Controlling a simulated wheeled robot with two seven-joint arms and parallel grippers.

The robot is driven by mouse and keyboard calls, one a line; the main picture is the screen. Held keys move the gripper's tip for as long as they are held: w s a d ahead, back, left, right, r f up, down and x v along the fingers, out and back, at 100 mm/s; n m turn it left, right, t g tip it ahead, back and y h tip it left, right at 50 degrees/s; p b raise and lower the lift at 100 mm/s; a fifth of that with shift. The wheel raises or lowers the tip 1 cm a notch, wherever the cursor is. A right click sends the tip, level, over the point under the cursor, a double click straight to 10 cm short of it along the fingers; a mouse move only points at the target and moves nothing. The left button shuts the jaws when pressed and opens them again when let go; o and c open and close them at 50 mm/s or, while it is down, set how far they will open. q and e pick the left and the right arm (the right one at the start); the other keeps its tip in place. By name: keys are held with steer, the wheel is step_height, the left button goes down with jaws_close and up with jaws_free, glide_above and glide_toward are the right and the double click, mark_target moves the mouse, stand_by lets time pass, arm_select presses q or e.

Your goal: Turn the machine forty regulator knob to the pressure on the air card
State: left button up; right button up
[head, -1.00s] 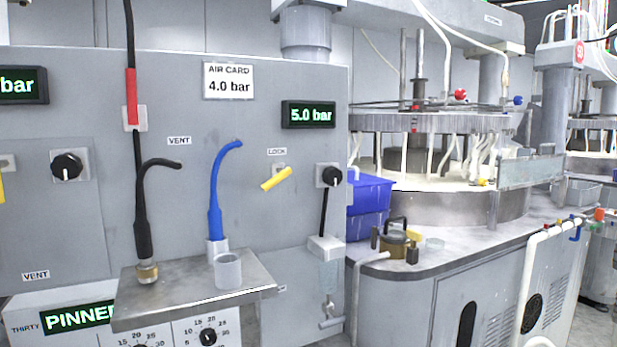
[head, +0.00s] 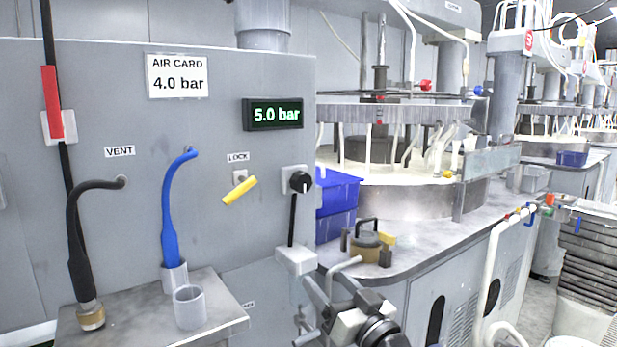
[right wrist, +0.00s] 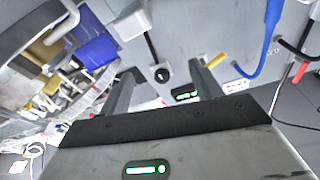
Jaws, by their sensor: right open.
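The black regulator knob (head: 300,181) sits on a white mount on the grey panel, below a display (head: 274,115) reading 5.0 bar. The air card (head: 178,78) on the panel reads 4.0 bar. My right gripper (head: 322,300) is at the bottom of the head view, below the knob and apart from it. In the right wrist view its two fingers are spread with nothing between them, and the knob (right wrist: 161,73) shows beyond them, between the fingertips. My left gripper is not in view.
A yellow lock lever (head: 239,190) is left of the knob. Blue (head: 168,215) and black (head: 78,240) hoses rise from a metal shelf (head: 215,292). A white block (head: 296,260) hangs below the knob. Blue bins (head: 338,192) and a round polishing machine (head: 400,190) stand to the right.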

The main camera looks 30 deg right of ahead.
steer(key=m+t+h, duration=0.1)
steer(key=t, duration=0.1)
glide_toward(304, 185)
steer(key=p+x, duration=0.2)
steer(key=x, duration=0.7)
steer(key=shift+w+d+r, duration=0.1)
steer(key=shift+r, duration=0.05)
steer(key=c, duration=1)
